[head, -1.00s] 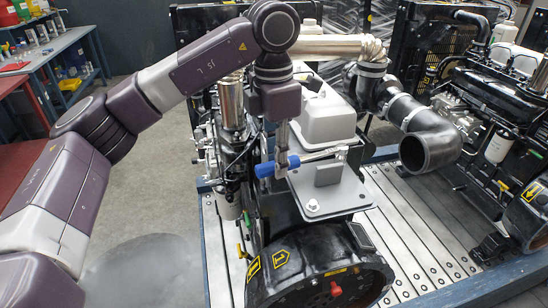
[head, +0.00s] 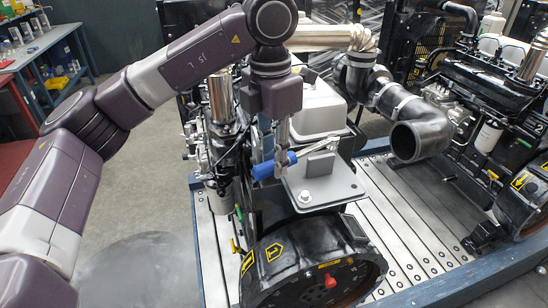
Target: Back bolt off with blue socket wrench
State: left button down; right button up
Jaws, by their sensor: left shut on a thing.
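The blue-handled socket wrench (head: 264,170) lies level above the grey mounting plate (head: 342,186) of the near engine. Its steel shaft runs right and slightly up to a head near the plate's back edge. My left gripper (head: 283,163) comes down from above and is shut on the wrench next to its blue handle. A front bolt (head: 304,196) sits in the plate's near corner. The back bolt is not clearly visible; the wrench head covers that area. My right gripper is not in view.
A light grey box-shaped cover (head: 318,108) stands just behind the plate. A black elbow pipe (head: 420,135) is at the right. A black round housing (head: 310,265) with a red plug lies below. A second engine (head: 490,110) stands far right.

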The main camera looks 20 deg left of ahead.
pick_arm(q)
jog(key=shift+r, duration=0.1)
jog(key=shift+r+p, duration=0.55)
jog(key=shift+r, duration=0.2)
jog(key=shift+w, duration=0.1)
jog(key=shift+w+a+m+p, duration=1.1)
jog(key=shift+w+a+m, duration=0.7)
jog(key=shift+w+m, duration=0.1)
jog(key=shift+f+b, duration=0.55)
jog(key=shift+f, duration=0.3)
